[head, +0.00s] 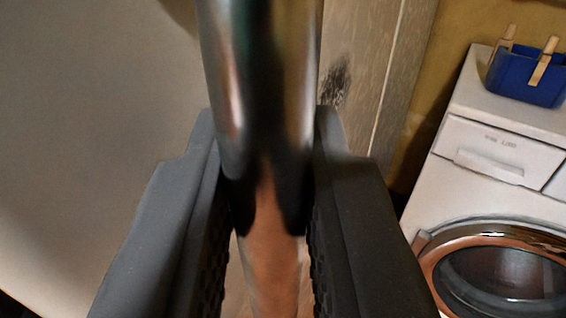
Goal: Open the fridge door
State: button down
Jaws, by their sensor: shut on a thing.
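A shiny metal bar, which looks like the fridge door handle (258,60), runs down the middle of the head view, very close. My gripper (266,190) has its two dark grey fingers on either side of the bar and is shut on it. A smooth pale surface, which looks like the fridge door (90,110), fills the left side. I cannot tell from this view how far the door stands open. The handle's upper end is out of the frame.
A white front-loading washing machine (490,195) stands at the right. A blue basket (527,78) with wooden clothes pegs sits on its top. A grey-brown wood panel (360,75) and a yellowish wall (455,40) are behind.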

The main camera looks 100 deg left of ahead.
jog(key=shift+a, duration=0.15)
jog(key=c, duration=1.4)
grip_release()
jog(key=shift+s, duration=0.1)
jog(key=shift+c, duration=0.2)
jog(key=shift+d, duration=0.2)
jog(key=shift+r, duration=0.1)
